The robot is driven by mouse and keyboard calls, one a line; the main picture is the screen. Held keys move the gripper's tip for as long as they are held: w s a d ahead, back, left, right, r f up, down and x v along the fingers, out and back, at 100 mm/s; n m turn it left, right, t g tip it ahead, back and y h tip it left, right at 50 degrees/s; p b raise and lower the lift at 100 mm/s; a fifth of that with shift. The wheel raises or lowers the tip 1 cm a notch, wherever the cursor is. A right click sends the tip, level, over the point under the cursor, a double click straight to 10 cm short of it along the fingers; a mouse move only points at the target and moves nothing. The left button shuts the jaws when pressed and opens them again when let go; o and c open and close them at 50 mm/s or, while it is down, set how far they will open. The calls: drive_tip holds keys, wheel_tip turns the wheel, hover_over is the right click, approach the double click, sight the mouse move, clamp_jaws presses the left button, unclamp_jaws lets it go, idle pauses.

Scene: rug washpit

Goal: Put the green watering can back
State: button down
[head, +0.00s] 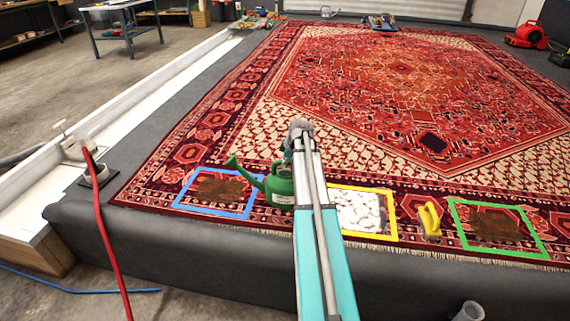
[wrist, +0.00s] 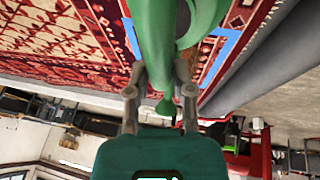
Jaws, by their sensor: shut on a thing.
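The green watering can (head: 279,187) is at the front of the red patterned rug, between the blue and yellow frames, with its spout pointing left. My arm hides its right side in the head view. In the wrist view my gripper (wrist: 160,80) is shut on a green part of the watering can (wrist: 155,35), with a finger on each side. I cannot tell whether the can touches the rug or hangs just above it.
A blue frame (head: 180,204) and a green frame (head: 456,229) surround brown stains. A yellow frame (head: 394,228) surrounds a white foamy patch. A yellow brush (head: 430,219) stands between the yellow and green frames. A red hose (head: 103,225) runs at left. The rug's middle (head: 400,70) is clear.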

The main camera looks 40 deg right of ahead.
idle(0.3)
drive_tip(key=shift+c, duration=2.4)
unclamp_jaws()
drive_tip(key=a+p+v, duration=0.1)
drive_tip(key=p+v, duration=1)
drive_tip(key=v, duration=0.1)
drive_tip(key=shift+d, duration=0.45)
drive_tip(key=shift+w+r, duration=0.1)
